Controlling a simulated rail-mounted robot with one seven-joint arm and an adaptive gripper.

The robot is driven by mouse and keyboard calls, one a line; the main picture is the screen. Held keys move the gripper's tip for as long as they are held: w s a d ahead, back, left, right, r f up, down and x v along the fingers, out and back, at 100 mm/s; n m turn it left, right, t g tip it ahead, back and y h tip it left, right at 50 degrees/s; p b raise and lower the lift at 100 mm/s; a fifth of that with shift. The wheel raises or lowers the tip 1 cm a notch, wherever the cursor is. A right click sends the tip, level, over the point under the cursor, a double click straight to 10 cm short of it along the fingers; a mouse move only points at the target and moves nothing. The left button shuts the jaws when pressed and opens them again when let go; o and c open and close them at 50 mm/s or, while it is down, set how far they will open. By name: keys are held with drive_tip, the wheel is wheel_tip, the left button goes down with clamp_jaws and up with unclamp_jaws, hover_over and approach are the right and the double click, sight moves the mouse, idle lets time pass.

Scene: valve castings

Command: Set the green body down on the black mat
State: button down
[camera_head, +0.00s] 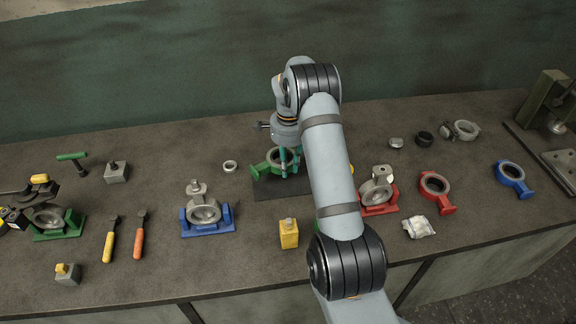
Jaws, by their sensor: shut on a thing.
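The green body (261,167), a ring-shaped casting, is at the back middle of the bench, over or on the black mat (270,190). My gripper (289,163) points down and is shut on the green body at its right side. I cannot tell whether the body touches the mat. My arm hides the right part of the mat and some of the bench behind it. The front part of the mat is bare.
A small metal ring (230,167) lies left of the mat. A yellow block (289,235) stands in front. A blue fixture (207,219) with a casting is front left, and a red fixture (379,209) is right of my arm. Red (435,187) and blue (511,173) bodies lie further right.

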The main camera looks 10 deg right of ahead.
sight(288, 187)
drive_tip(key=shift+w, duration=0.1)
wheel_tip(288, 187, down, 6)
drive_tip(key=b, duration=0.6)
drive_tip(key=shift+f, duration=0.15)
drive_tip(key=shift+f+b, duration=0.2)
drive_tip(key=shift+b, duration=0.2)
drive_tip(key=c, duration=1.7)
unclamp_jaws()
drive_tip(key=shift+o, duration=1.2)
drive_tip(key=shift+s+f, duration=0.15)
drive_tip(key=shift+s, duration=0.15)
wheel_tip(288, 187, up, 12)
drive_tip(key=shift+r, duration=0.15)
